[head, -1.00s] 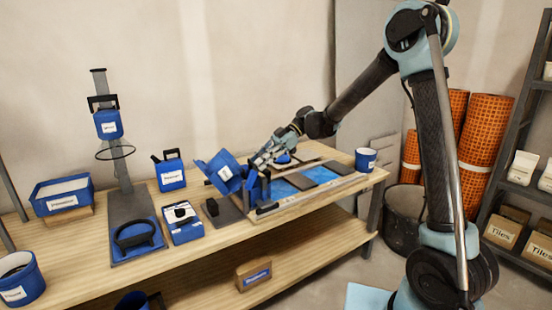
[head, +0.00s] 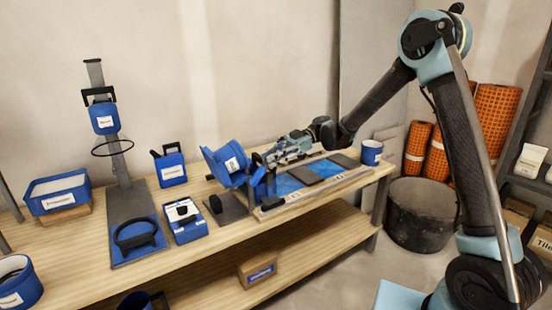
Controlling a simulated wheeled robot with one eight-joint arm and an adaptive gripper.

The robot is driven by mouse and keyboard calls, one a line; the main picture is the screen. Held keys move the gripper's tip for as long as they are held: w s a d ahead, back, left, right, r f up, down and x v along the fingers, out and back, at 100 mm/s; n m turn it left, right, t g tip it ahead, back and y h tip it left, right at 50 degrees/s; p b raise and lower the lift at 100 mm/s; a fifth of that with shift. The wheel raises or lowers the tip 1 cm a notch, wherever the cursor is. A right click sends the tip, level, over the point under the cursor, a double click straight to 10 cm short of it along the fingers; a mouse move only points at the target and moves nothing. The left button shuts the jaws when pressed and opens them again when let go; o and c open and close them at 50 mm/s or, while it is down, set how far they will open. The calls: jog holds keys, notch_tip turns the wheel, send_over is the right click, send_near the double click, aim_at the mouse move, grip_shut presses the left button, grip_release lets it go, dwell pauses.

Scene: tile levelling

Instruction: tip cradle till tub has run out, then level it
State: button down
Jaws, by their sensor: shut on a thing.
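The blue tub (head: 232,165) with a white label sits in its cradle (head: 257,186) at the left end of the tiled board. The tub is strongly tilted, its wide rim toward the left. I cannot see inside it or whether anything still runs out. My gripper (head: 268,158) is at the cradle's right side, shut on what looks like the cradle's handle; its fingertips are small and the hold is partly hidden. Blue patches and grey tiles (head: 308,173) lie on the board right of the cradle.
A dark grey plate (head: 230,212) lies below the tub. A blue box (head: 184,221), a jug (head: 171,168) and a stand with a ring (head: 112,148) are to the left. A blue mug (head: 370,153) stands at the bench's right end. A black bucket (head: 422,215) is on the floor.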

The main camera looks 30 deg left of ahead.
jog(key=shift+w, duration=0.3)
jog(key=c, duration=1.5)
grip_release()
jog(key=shift+f, duration=0.1)
jog(key=shift+s, duration=0.1)
jog(key=v, duration=1.2)
jog(key=shift+d, duration=0.1)
